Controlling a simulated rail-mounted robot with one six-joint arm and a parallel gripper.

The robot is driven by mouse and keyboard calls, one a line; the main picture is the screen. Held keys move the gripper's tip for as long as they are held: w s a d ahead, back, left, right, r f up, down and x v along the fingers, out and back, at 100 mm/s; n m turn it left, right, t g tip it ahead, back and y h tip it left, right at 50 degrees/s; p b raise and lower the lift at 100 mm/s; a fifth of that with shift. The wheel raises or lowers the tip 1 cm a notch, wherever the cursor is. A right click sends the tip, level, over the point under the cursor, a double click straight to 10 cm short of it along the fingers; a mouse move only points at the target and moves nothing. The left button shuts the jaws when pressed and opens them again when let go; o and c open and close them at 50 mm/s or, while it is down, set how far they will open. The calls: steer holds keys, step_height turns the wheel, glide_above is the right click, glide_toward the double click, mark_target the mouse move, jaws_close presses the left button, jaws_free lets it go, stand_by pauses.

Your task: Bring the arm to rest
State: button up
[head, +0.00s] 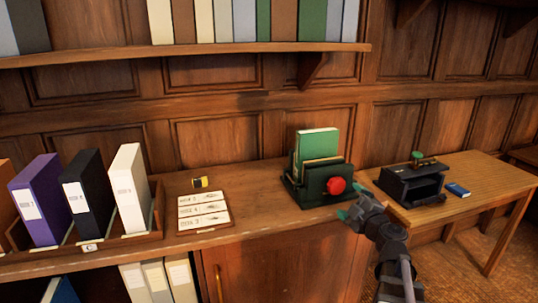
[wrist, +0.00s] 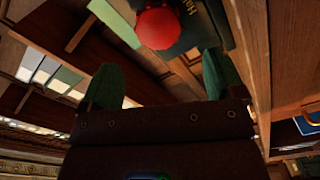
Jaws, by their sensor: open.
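My gripper (head: 352,208) has green-tipped fingers and is at the right end of the long counter, just right of and below the dark green press-like holder (head: 311,193). In the wrist view its two fingers (wrist: 163,78) stand apart with nothing between them. The holder's red knob (head: 336,186) is close to the fingertips; it also shows just beyond them in the wrist view (wrist: 158,28). My arm reaches up from the lower right. A green book (head: 318,144) stands upright in the holder.
Binders (head: 130,190) stand in a wooden rack at the left. A label card (head: 203,210) and a small yellow-and-black object (head: 200,182) lie on the counter. A side table (head: 465,170) holds a black device (head: 412,184) and a blue booklet (head: 457,190). A book shelf (head: 190,54) hangs above.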

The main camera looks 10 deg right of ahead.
steer(key=s+a+f+m+g+y+p, duration=0.3)
steer(key=s+a+f+m+g, duration=0.45)
steer(key=a+m+g, duration=0.25)
steer(key=s+a+r+m+g+h+p, duration=0.2)
steer(key=s+a+m+g+h+p, duration=0.2)
steer(key=s+a+g+p, duration=0.3)
steer(key=shift+s+a+r+g+h+p, duration=0.15)
steer(key=shift+s+a+g+h+p, duration=0.25)
steer(key=shift+s+a+h+p, duration=0.55)
